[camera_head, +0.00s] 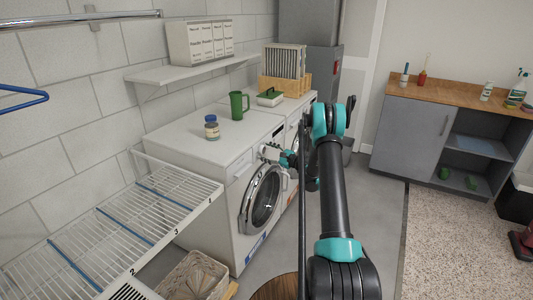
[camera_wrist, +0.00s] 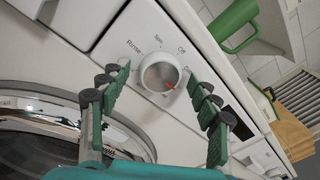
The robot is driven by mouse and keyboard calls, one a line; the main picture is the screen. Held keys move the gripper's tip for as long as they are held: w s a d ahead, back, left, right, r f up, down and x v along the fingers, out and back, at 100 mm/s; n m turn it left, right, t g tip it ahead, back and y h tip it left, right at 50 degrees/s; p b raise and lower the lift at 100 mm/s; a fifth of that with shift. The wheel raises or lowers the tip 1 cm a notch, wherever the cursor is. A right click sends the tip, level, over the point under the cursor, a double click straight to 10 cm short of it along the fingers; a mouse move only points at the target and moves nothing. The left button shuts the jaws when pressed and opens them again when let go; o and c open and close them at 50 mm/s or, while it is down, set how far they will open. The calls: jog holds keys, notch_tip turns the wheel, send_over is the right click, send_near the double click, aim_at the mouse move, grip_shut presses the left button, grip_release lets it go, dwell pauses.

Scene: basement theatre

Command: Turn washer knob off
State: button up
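The front washer (camera_head: 215,205) is white with a round glass door. Its round dial knob (camera_wrist: 158,76) shows in the wrist view, with a grey face, a white rim and a red mark toward its lower right. Labels around it include "Rinse", "Spin" and "Off". My gripper (camera_wrist: 157,88) is open, with one green-padded finger to the left of the knob and one to the right; I cannot tell whether either touches it. In the head view my gripper (camera_head: 286,158) is at the washer's upper front, and the arm partly hides that area.
A blue-lidded jar (camera_head: 212,128) and a green mug (camera_head: 237,105) stand on the washer top. A second machine stands beyond. A wire rack (camera_head: 120,225) and wicker basket (camera_head: 195,277) are at left; a grey cabinet (camera_head: 415,140) is at right.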

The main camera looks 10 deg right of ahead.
jog(key=c, duration=1)
jog(key=n, duration=0.4)
jog(key=shift+n+y, duration=0.3)
jog(key=shift+n, duration=0.1)
jog(key=n, duration=0.4)
jog(key=shift+f+n+y, duration=0.1)
jog(key=shift+n+y, duration=0.3)
jog(key=n, duration=0.5)
jog(key=shift+d+y, duration=0.1)
jog(key=shift+y, duration=0.2)
jog(key=shift+w+n+g, duration=0.1)
jog(key=shift+n+g, duration=0.4)
jog(key=shift+n, duration=1.8)
jog(key=shift+c, duration=0.2)
